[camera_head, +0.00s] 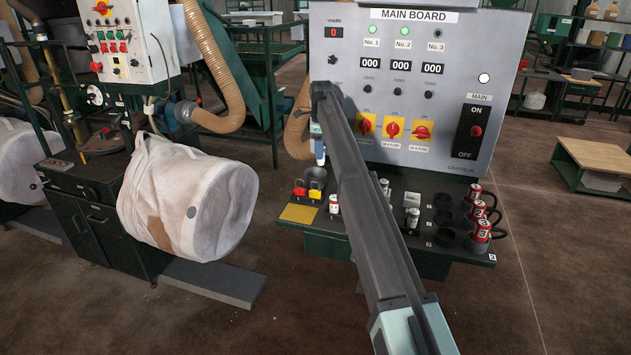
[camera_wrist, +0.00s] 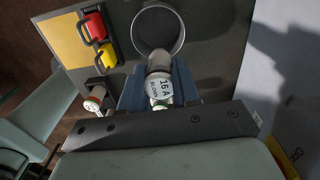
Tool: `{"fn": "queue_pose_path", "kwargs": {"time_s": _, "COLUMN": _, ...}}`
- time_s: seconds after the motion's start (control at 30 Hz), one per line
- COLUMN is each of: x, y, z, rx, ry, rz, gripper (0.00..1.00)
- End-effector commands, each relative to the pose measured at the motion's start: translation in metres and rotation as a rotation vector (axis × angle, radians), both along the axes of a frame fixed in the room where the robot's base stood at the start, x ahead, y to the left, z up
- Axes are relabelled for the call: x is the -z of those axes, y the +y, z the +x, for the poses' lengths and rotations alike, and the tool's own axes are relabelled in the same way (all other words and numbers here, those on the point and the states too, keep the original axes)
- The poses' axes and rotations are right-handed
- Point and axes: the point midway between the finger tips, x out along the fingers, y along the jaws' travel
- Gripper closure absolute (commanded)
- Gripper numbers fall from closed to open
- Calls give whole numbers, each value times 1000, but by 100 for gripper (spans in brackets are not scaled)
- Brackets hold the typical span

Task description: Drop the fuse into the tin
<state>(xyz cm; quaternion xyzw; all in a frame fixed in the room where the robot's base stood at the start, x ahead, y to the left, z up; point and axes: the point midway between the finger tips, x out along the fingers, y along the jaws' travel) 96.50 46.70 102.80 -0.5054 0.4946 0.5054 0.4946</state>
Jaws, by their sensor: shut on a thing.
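The fuse (camera_wrist: 160,87) is a pale cylinder with metal ends and a label reading "16 A", with smaller print that looks like "BLOWN". My gripper (camera_wrist: 160,92) is shut on it; in the head view my gripper (camera_head: 319,148) points down over the panel's ledge. The tin (camera_wrist: 159,30) is a round, dark-insided cup with a grey rim, just beyond the fuse's far end in the wrist view. The fuse's end overlaps the tin's near rim there; the height between them cannot be told. In the head view the tin (camera_head: 316,177) stands below my gripper, partly hidden.
A loose-looking fuse (camera_head: 333,204) stands nearby. The main board (camera_head: 430,80) rises behind.

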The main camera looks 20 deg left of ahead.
Motion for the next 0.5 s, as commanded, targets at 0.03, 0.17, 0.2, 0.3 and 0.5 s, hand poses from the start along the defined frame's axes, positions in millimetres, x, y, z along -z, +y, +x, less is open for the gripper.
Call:
{"fn": "queue_pose_path", "kwargs": {"time_s": 0.03, "x": 0, "y": 0, "z": 0, "rx": 11, "ry": -1, "rz": 0, "gripper": 100}}
{"fn": "queue_pose_path", "kwargs": {"time_s": 0.17, "x": 4, "y": 0, "z": 0, "rx": 24, "ry": 0, "rz": 0, "gripper": 100}}
{"fn": "queue_pose_path", "kwargs": {"time_s": 0.2, "x": 6, "y": 0, "z": 0, "rx": 24, "ry": 0, "rz": 0, "gripper": 100}}
{"fn": "queue_pose_path", "kwargs": {"time_s": 0.3, "x": 12, "y": -1, "z": 0, "rx": 24, "ry": 0, "rz": 0, "gripper": 100}}
{"fn": "queue_pose_path", "kwargs": {"time_s": 0.5, "x": 30, "y": -1, "z": -1, "rx": 23, "ry": 1, "rz": -1, "gripper": 100}}
